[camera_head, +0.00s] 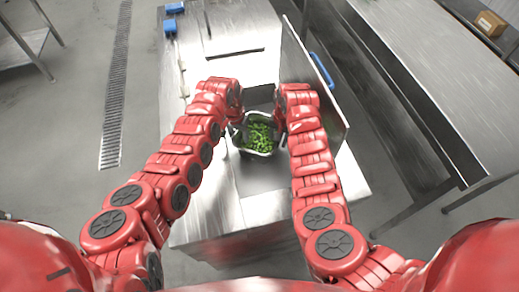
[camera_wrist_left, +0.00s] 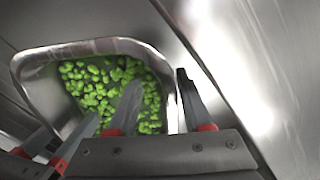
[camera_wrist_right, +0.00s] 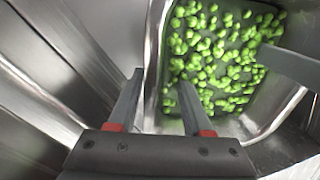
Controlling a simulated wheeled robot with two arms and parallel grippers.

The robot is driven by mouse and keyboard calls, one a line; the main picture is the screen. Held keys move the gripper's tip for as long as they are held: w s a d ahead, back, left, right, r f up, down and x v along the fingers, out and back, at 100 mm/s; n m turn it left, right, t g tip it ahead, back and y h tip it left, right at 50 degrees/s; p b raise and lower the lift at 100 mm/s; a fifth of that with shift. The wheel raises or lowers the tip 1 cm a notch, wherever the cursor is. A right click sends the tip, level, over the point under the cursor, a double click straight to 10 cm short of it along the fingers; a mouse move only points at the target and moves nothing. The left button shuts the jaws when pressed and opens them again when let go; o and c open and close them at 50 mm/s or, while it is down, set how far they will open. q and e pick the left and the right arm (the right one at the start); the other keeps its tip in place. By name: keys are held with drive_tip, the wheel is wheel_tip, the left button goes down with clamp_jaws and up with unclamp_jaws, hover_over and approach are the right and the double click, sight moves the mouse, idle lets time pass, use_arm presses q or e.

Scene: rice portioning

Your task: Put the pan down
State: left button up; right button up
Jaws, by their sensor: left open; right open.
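The pan (camera_head: 258,154) is a small metal container holding green pieces (camera_head: 259,134), at the middle of the metal counter between my two grippers. Its wall also shows in the left wrist view (camera_wrist_left: 40,88) and the right wrist view (camera_wrist_right: 153,60). My left gripper (camera_wrist_left: 157,92) is open, its fingers on either side of one pan wall. My right gripper (camera_wrist_right: 160,92) is open, its fingers on either side of the opposite wall. In the head view the fingertips are mostly hidden by the wrists. I cannot tell whether the fingers touch the walls.
An upright metal panel (camera_head: 305,75) with a blue handle (camera_head: 322,70) stands just right of my right arm. Blue items (camera_head: 171,26) lie at the counter's far left. A separate metal bench (camera_head: 425,75) with a cardboard box (camera_head: 489,23) is at the right.

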use_arm(q)
drive_tip(key=r, duration=0.9)
drive_tip(key=shift+w+a+r, duration=0.1)
drive_tip(key=shift+a+r, duration=0.1)
drive_tip(key=shift+a, duration=0.1)
drive_tip(key=shift+r, duration=0.4)
use_arm(e)
drive_tip(key=shift+r, duration=0.15)
drive_tip(key=r, duration=0.9)
drive_tip(key=shift+s+d+r, duration=0.1)
drive_tip(key=shift+d+r, duration=0.1)
drive_tip(key=shift+d, duration=0.15)
drive_tip(key=shift+s+d+r, duration=0.1)
drive_tip(key=shift+r, duration=0.5)
drive_tip(key=shift+s+d+r, duration=0.1)
drive_tip(key=shift+r, duration=0.45)
drive_tip(key=shift+w, duration=0.1)
